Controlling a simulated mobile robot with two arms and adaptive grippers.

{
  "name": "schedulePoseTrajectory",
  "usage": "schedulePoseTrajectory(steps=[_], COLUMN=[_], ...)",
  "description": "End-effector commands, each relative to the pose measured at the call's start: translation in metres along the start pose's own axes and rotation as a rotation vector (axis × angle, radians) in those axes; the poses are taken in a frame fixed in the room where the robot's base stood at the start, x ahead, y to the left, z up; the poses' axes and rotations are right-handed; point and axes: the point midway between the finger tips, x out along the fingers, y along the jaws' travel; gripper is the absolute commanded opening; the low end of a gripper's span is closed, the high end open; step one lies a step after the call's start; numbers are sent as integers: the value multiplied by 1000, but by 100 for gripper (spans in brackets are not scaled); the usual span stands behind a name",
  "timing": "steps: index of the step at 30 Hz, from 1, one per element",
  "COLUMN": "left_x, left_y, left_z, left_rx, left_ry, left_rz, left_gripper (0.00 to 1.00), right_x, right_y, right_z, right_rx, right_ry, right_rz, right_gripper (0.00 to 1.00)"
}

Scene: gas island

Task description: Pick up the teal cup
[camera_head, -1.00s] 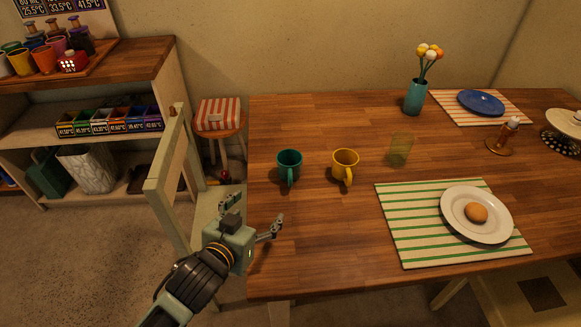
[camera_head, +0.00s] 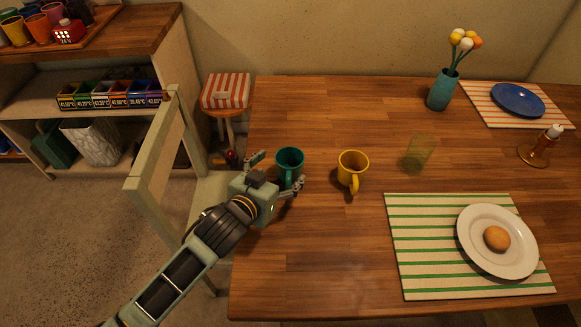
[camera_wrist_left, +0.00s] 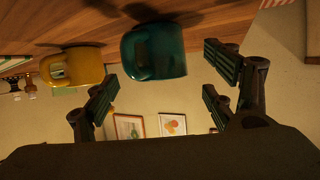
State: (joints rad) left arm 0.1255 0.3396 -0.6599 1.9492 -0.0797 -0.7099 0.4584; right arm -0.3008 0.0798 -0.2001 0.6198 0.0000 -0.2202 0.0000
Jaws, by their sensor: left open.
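The teal cup (camera_head: 289,160) stands upright on the wooden table near its left edge, its handle toward the front. In the left wrist view the teal cup (camera_wrist_left: 155,52) appears upside down, just beyond the fingers. My left gripper (camera_head: 277,172) is open at the table's left edge, its fingers to either side of the cup's near side. In the left wrist view the open, empty fingers of my left gripper (camera_wrist_left: 165,95) show with the cup between and ahead of them. I cannot tell whether a finger touches the cup. My right gripper is not in view.
A yellow cup (camera_head: 352,169) stands just right of the teal cup, and a yellowish glass (camera_head: 419,152) farther right. A striped placemat (camera_head: 420,245) bears a white plate (camera_head: 470,255). A pale green chair (camera_head: 150,170) stands left of the table. The front left tabletop is clear.

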Motion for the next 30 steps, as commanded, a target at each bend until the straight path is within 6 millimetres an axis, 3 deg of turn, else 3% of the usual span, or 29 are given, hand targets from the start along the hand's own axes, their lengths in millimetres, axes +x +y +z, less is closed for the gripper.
schedulePoseTrajectory(steps=[12,21,30], left_x=[48,52,52], left_y=[0,0,0], left_z=[-1,-1,0], left_rx=[1,0,0], left_ry=[0,0,0], left_rz=[0,1,1], left_gripper=[77,77,52], right_x=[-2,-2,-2], right_y=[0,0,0], right_z=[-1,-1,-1], right_rx=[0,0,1], right_ry=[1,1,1], right_rz=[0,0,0], right_gripper=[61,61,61])
